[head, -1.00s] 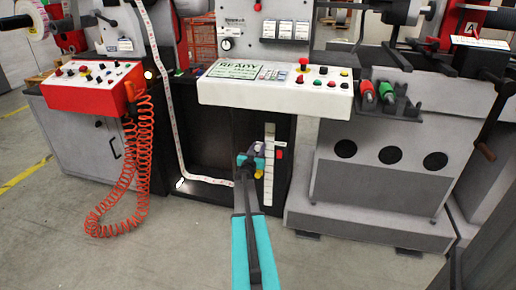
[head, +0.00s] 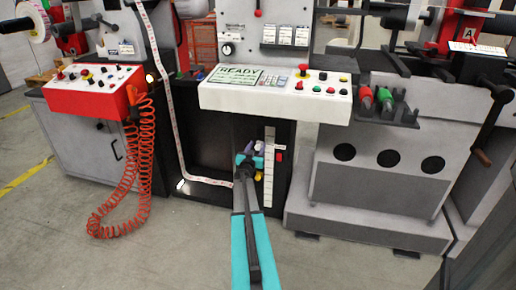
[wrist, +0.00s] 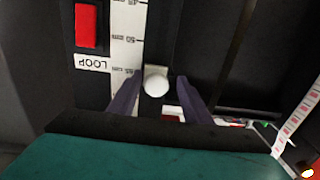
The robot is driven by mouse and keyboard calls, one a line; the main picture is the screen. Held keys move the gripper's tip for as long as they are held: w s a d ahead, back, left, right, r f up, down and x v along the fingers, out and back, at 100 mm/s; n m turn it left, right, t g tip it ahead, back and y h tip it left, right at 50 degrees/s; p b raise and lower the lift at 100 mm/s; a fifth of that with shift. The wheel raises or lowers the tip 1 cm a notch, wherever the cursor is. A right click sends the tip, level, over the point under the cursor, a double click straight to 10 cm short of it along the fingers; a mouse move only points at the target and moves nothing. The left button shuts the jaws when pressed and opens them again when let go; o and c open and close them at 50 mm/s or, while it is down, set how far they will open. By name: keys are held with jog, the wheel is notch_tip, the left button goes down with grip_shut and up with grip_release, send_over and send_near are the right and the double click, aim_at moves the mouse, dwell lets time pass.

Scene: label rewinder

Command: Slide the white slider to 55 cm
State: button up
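The white slider's round knob (wrist: 156,82) sits on a small pale plate beside the white scale strip (wrist: 124,50). In the wrist view, the strip's numbers appear upside down and are too blurred for a sure reading. My gripper (wrist: 156,97) has two purple fingers, one on each side of the knob, with a visible gap to each. It is open. In the head view my gripper (head: 250,152) is in front of the dark panel, just left of the scale strip (head: 269,165), and I cannot make out the knob there.
A red button (wrist: 88,25) and an upside-down LOOP label (wrist: 91,63) are beside the scale. The white control panel (head: 275,98) juts out above my gripper. A red control box (head: 92,92) with a coiled orange cable (head: 105,205) is at left. The floor in front is clear.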

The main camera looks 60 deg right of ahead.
jog(key=shift+s, duration=0.25)
jog(key=shift+v, duration=1.1)
jog(key=p+v, duration=0.2)
jog(key=v, duration=0.9)
jog(key=shift+a, duration=0.2)
